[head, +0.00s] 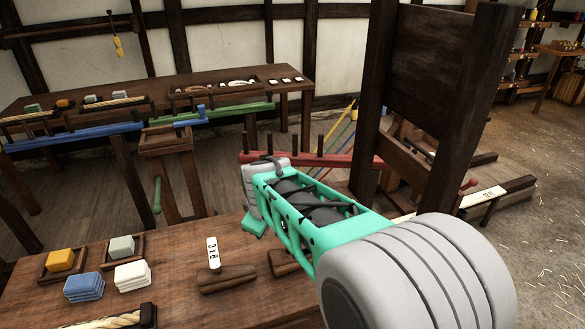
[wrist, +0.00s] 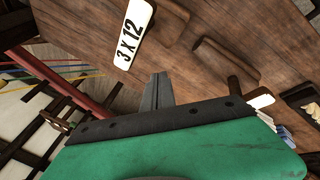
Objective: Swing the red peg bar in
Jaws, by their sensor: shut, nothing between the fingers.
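The red peg bar (head: 335,159) runs roughly level across the middle of the head view, behind my wrist, with several dark upright pegs. Its right end meets the tall dark wooden frame, and my arm hides part of its lower edge. In the wrist view a red bar (wrist: 84,98) slants along the left side. My gripper (wrist: 160,78) shows its narrow grey fingers shut together with nothing between them, to the right of the bar and apart from it. In the head view my arm hides the fingers.
A blue bar (head: 80,136) and a green bar (head: 235,111) lie to the left. The near bench (head: 185,300) holds small trays, stacked cards and a numbered label (head: 212,252) on a wooden block. The tall dark frame (head: 440,80) stands right. Floor shows between the benches.

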